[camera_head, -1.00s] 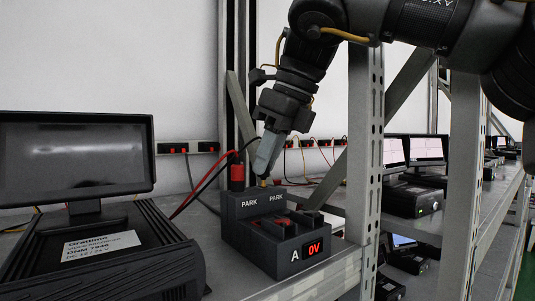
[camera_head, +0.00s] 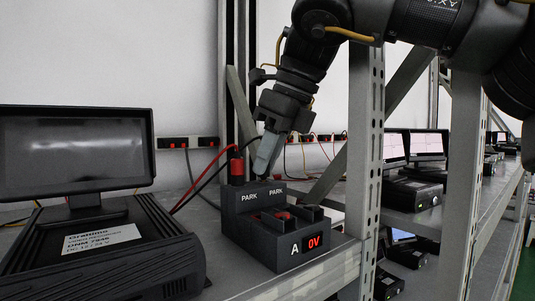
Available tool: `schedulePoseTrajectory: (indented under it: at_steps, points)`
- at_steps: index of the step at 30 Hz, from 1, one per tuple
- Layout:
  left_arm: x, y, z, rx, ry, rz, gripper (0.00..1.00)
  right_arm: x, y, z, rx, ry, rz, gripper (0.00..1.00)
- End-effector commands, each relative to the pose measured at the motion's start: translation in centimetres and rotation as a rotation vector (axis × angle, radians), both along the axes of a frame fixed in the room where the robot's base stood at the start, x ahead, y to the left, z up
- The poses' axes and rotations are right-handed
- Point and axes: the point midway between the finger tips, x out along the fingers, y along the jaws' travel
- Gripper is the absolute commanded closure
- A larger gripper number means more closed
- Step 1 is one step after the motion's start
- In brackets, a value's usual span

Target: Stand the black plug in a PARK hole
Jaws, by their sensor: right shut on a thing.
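The dark block A (camera_head: 262,238) has two positions marked PARK along its raised back step and a display reading 0V. A red plug (camera_head: 237,169) stands upright at the left PARK position, with a red lead. My right gripper (camera_head: 265,172) is shut on the black plug, just above the right PARK position. The fingers mostly hide the black plug, and its black lead (camera_head: 208,182) runs off to the left. Its tip meets the top of the block; the hole itself is hidden. My left gripper is not in view.
A monitor (camera_head: 75,150) and a black labelled unit (camera_head: 110,250) stand left of the block. A perforated rack post (camera_head: 364,150) rises close on its right. Wall sockets (camera_head: 187,143) with leads are behind. The shelf edge (camera_head: 300,280) is in front.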

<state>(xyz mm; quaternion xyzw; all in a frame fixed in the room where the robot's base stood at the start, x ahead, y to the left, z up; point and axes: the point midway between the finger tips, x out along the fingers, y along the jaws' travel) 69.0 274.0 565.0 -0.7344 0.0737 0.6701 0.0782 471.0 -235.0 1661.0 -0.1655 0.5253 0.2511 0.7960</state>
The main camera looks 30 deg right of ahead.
Motion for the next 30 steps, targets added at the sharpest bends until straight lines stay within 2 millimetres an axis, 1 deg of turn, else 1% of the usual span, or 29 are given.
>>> schedulePoseTrajectory:
  at_steps: [11, 22, 30]
  points:
    - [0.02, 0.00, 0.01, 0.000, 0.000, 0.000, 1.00, 0.01, 0.02, -0.01, 0.001, -0.001, 0.000, 0.97]
    - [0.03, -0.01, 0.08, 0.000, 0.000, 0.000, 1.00, -0.01, 0.03, -0.61, 0.001, 0.000, 0.000, 0.97]
    - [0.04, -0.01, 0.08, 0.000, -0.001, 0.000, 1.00, -0.02, 0.05, -0.69, 0.001, -0.001, 0.000, 0.97]
